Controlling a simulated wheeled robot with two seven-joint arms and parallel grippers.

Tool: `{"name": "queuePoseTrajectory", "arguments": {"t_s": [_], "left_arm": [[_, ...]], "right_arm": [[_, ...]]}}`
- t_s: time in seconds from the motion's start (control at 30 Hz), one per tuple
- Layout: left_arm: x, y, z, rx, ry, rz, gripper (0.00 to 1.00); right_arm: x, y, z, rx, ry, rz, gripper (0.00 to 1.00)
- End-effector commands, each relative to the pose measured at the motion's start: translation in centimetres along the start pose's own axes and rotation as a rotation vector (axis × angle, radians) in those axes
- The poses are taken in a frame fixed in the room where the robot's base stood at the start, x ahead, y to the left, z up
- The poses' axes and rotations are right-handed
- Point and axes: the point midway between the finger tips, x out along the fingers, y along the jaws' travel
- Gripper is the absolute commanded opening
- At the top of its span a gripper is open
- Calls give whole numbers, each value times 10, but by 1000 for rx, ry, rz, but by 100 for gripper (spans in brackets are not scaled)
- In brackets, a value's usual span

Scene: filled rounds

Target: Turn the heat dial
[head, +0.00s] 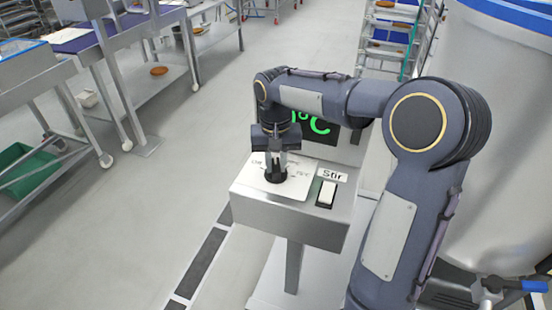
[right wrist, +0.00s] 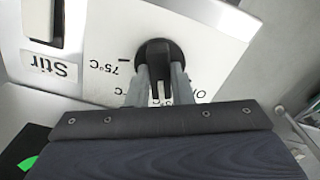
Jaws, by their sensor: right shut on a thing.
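The heat dial (head: 275,176) is a round black knob on a white plate (head: 297,185) marked with temperatures, on top of a metal control box. My right gripper (head: 276,165) comes down on it from above, with its fingers shut on the knob's raised grip. In the right wrist view the dial (right wrist: 156,52) sits between the two grey fingertips (right wrist: 160,76). A 75°C mark shows to the left of the dial there; other marks are partly hidden by the fingers. My left gripper is out of view.
A Stir label (head: 332,175) and a white rocker switch (head: 327,192) sit right of the dial. Behind stands a dark display with green characters (head: 318,125), partly hidden by my arm. A large metal vessel (head: 505,150) stands at right. Open floor lies left.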

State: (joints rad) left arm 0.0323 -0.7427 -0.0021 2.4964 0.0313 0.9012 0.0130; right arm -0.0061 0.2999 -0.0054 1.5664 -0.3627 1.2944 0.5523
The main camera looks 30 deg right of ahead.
Motion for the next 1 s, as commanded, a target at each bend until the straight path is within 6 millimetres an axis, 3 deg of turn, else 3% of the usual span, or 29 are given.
{"name": "queuePoseTrajectory", "arguments": {"t_s": [0.6,1.0], "left_arm": [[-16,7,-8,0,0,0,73],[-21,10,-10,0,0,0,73]], "right_arm": [[-2,0,0,-576,2,1,0],[-2,-1,0,-832,4,0,0]]}}
